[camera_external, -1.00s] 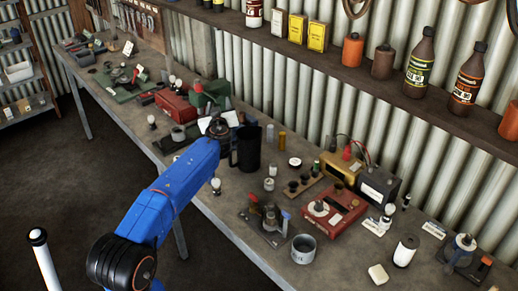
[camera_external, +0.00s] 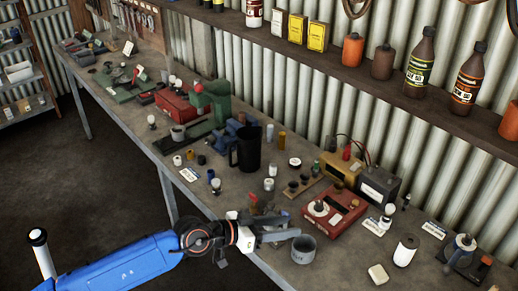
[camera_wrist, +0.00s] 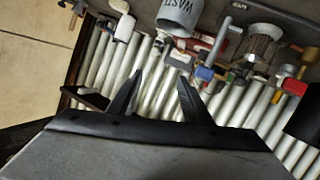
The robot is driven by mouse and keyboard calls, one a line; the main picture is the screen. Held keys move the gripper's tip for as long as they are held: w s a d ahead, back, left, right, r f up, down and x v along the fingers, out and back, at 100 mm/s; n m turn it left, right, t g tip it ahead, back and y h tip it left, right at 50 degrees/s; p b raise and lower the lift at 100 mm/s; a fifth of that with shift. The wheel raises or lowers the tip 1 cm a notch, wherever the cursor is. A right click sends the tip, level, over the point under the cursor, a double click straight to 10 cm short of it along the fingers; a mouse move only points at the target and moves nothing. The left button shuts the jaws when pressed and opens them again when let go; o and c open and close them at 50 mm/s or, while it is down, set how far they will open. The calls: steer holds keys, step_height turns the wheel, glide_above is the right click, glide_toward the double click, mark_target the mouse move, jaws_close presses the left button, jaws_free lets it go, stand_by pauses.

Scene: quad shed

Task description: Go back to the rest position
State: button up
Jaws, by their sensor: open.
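My blue arm reaches in from the bottom left, and my gripper (camera_external: 294,225) is at the bench's front edge. Its two dark fingers are spread, with nothing between them; they also show apart in the wrist view (camera_wrist: 160,78). The fingers point right, just behind and left of a grey cup (camera_external: 303,251) in the outside view. In the wrist view the cup (camera_wrist: 180,14) reads "WASTE" and lies beyond the fingertips. I cannot tell the exact gap to it. The gripper partly hides a small device with a red and a blue part (camera_external: 262,206).
The long workbench (camera_external: 235,188) is crowded. A shelf with bottles (camera_external: 420,62) runs along the wall. The floor (camera_external: 100,195) to the left is open.

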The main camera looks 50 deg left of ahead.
steer(key=s+a+f+m+g+y, duration=0.1)
steer(key=s+f+g, duration=0.3)
steer(key=s+f, duration=0.55)
steer(key=s+f+m+g, duration=0.1)
steer(key=s+f+g, duration=0.35)
steer(key=f, duration=0.75)
steer(key=a+f+n+y, duration=0.3)
steer(key=a+f+y, duration=0.1)
steer(key=a+f, duration=0.4)
steer(key=shift+s+a+f, duration=0.35)
steer(key=shift+a, duration=0.55)
